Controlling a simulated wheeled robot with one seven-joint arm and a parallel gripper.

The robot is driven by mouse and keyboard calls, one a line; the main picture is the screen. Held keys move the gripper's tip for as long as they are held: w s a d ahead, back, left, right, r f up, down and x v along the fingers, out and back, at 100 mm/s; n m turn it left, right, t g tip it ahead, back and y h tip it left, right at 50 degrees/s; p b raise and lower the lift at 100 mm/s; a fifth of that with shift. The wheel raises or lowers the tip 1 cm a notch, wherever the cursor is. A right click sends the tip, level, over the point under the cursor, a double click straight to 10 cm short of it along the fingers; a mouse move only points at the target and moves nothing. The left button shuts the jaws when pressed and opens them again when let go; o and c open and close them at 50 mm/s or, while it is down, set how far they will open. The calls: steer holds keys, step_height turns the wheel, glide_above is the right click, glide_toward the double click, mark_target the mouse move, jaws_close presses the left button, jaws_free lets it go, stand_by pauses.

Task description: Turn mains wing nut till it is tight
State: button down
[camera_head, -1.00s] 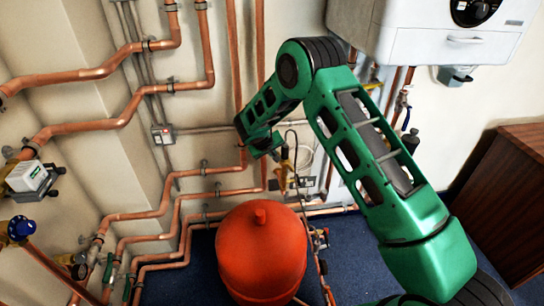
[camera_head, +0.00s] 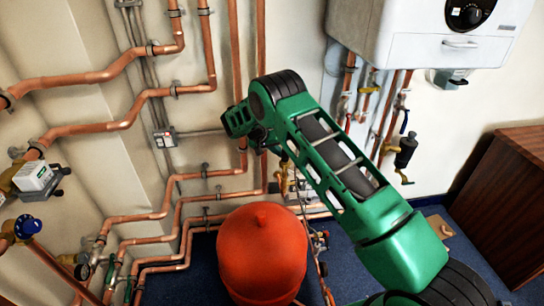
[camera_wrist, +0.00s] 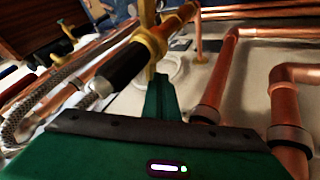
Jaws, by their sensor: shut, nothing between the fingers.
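My gripper (camera_wrist: 156,55) is shut and empty in the wrist view, its narrow green fingers reaching up from the green palm. A brass fitting with a lug (camera_wrist: 150,40) lies at the fingertips; it may be the mains wing nut, but I cannot tell whether they touch. A black cylinder (camera_wrist: 122,66) and a braided hose (camera_wrist: 62,78) run down-left from it. A second brass fitting (camera_wrist: 66,30) shows at upper left. In the head view, brass fittings (camera_head: 283,176) show beside my arm; my fingertips are hidden there.
A red vessel (camera_head: 262,255) stands below my arm. Copper pipes (camera_head: 150,215) line the wall at left; another pipe (camera_wrist: 222,75) runs close right of my gripper.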

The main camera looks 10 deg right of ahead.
steer(key=shift+d, duration=1.25)
